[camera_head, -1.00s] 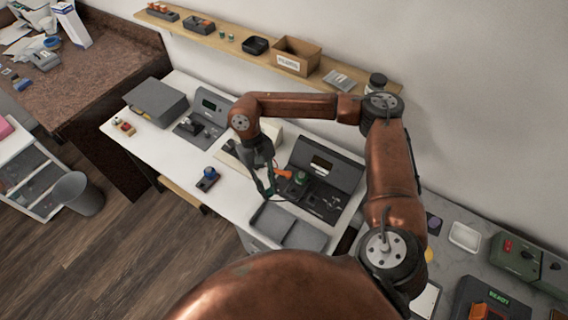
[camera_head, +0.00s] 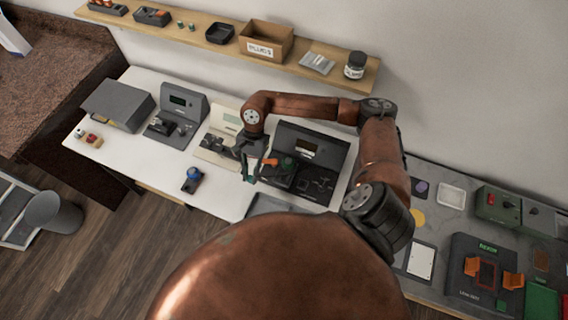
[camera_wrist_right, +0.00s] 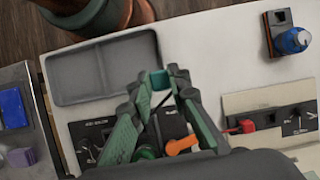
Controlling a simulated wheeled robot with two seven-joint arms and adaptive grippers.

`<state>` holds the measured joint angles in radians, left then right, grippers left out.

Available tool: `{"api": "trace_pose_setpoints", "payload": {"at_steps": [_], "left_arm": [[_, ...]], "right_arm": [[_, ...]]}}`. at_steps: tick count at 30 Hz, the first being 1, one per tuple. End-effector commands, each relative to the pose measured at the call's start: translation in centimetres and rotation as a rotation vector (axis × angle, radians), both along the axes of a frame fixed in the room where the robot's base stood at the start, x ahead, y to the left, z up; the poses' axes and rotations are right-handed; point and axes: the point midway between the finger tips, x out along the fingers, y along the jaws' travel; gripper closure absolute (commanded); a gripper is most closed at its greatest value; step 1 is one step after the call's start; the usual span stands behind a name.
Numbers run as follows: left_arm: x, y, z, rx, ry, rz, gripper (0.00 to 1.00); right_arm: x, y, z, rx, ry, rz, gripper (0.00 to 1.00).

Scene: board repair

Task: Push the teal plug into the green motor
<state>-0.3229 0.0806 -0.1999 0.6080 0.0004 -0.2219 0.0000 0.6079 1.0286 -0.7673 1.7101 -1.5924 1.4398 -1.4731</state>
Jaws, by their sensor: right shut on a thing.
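My right gripper (camera_head: 248,176) is over the white bench, at the left front edge of an open black case. In the right wrist view its fingertips (camera_wrist_right: 160,82) are shut on a small teal plug (camera_wrist_right: 161,79). A green motor (camera_head: 288,163) seems to sit in the black case (camera_head: 318,150), to the right of the gripper and apart from the plug. An orange lever (camera_head: 269,162) is beside it, and also shows in the wrist view (camera_wrist_right: 182,145). The gripper's fingers hide much of the motor area in the wrist view. My left gripper is not in view.
A blue-topped motor (camera_head: 192,180) stands in a dark holder on the bench, left of the gripper. A grey tray (camera_wrist_right: 100,72) lies at the bench front. A beige tester (camera_head: 222,130) and a grey tester (camera_head: 183,110) stand to the left. A wall shelf (camera_head: 200,38) runs behind.

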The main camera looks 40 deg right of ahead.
Motion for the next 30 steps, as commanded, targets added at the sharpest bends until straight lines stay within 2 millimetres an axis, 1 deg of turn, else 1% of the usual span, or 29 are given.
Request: {"api": "trace_pose_setpoints", "payload": {"at_steps": [1,6,7,9,12,15,18,22,25,30], "left_arm": [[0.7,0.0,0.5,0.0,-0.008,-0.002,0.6],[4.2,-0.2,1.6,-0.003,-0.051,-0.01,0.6],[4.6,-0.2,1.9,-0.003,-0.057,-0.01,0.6],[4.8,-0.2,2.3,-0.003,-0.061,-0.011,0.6],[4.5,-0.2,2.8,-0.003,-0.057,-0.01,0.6],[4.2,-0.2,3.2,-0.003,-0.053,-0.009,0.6],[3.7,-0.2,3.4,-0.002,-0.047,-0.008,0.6],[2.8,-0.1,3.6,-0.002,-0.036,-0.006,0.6],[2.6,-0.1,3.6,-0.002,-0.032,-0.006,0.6],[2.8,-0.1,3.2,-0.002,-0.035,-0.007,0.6]], "right_arm": [[-0.5,-0.6,-0.7,0.003,0.007,-0.122,1.0],[-0.6,-2.7,-2.9,0.001,0.005,-0.553,1.0],[-0.7,-3.3,-3.2,0.002,0.004,-0.631,1.0],[-0.9,-4.7,-3.9,0.002,0.002,-0.818,1.0],[-1.2,-6.9,-4.6,0.004,0.0,-1.073,1.0],[-1.6,-9.1,-5.0,0.004,-0.003,-1.281,1.0],[-2.1,-10.9,-5.2,0.005,-0.005,-1.438,1.0],[-2.4,-12.5,-5.3,0.006,-0.005,-1.565,1.0],[-2.5,-13.0,-5.3,0.006,-0.006,-1.605,1.0],[-2.6,-13.1,-5.9,0.007,-0.005,-1.616,1.0]]}}
